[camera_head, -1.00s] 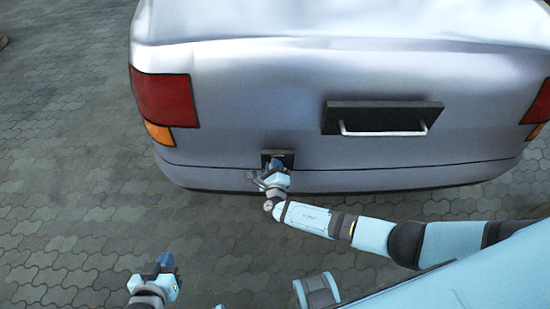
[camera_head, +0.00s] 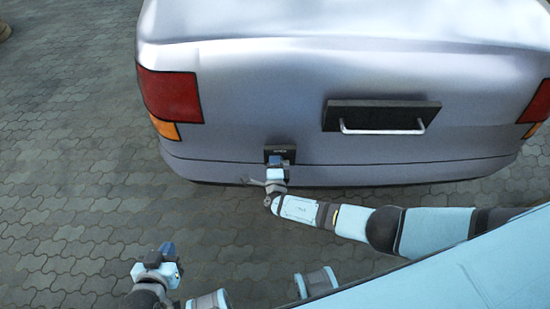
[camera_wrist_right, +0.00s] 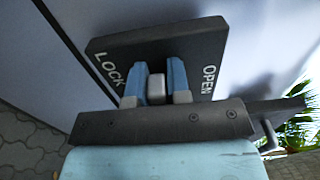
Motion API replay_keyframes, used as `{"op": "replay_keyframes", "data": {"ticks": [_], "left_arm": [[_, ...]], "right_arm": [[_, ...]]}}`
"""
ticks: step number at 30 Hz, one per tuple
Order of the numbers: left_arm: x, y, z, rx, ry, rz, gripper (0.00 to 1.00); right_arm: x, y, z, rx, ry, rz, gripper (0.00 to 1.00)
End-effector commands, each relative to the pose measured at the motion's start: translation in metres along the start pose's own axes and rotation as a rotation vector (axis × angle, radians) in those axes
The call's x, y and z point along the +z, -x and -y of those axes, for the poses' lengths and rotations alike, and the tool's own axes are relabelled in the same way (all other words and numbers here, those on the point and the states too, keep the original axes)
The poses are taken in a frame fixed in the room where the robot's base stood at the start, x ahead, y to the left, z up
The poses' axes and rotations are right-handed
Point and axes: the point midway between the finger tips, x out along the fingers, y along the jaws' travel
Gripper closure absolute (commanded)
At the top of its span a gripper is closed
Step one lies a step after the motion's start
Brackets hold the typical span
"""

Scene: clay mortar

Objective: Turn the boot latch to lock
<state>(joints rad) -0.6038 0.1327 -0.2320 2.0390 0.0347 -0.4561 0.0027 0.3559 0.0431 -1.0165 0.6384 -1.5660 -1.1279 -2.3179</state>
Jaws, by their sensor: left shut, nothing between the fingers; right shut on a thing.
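The boot latch is a dark square plate (camera_head: 271,149) on the lower left of the silver car's rear. In the right wrist view the plate (camera_wrist_right: 140,45) bears LOCK at its left and OPEN at its right. A small grey latch knob (camera_wrist_right: 156,88) sits between the blue fingers of my right gripper (camera_wrist_right: 157,80), which is shut on it. The knob lies between the two words; its exact angle is partly hidden by the fingers. In the head view my right gripper (camera_head: 276,161) reaches the plate from below. My left gripper (camera_head: 167,250) is shut and empty, low at the left.
The silver car (camera_head: 250,100) fills the upper part, with a black boot panel and metal handle (camera_head: 382,130) right of the latch. Red tail lights flank it. Grey paving (camera_head: 70,160) is clear at the left. Green leaves (camera_wrist_right: 300,110) show in the right wrist view.

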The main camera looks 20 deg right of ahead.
Motion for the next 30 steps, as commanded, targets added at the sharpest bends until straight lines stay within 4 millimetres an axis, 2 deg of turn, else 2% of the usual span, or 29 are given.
{"op": "replay_keyframes", "data": {"ticks": [14, 15, 18, 30], "left_arm": [[0.0013, 0.0002, -0.005, 0.003, 0.012, 0.004, 1.0], [0.0011, 0.0001, -0.0053, 0.003, 0.013, 0.004, 1.0], [0.0008, -0.0001, -0.006, 0.003, 0.016, 0.003, 1.0], [0.0007, 0.0001, -0.005, 0.002, 0.014, 0.004, 1.0]], "right_arm": [[-0.0004, -0.0022, 0.0013, -0.003, 0.017, -0.002, 1.0], [-0.0004, -0.0022, 0.0013, -0.003, 0.017, -0.001, 0.81], [-0.0004, -0.0018, 0.001, -0.003, 0.016, -0.001, 0.58], [-0.0018, -0.0016, 0.0002, -0.001, 0.015, -0.001, 0.57]]}}
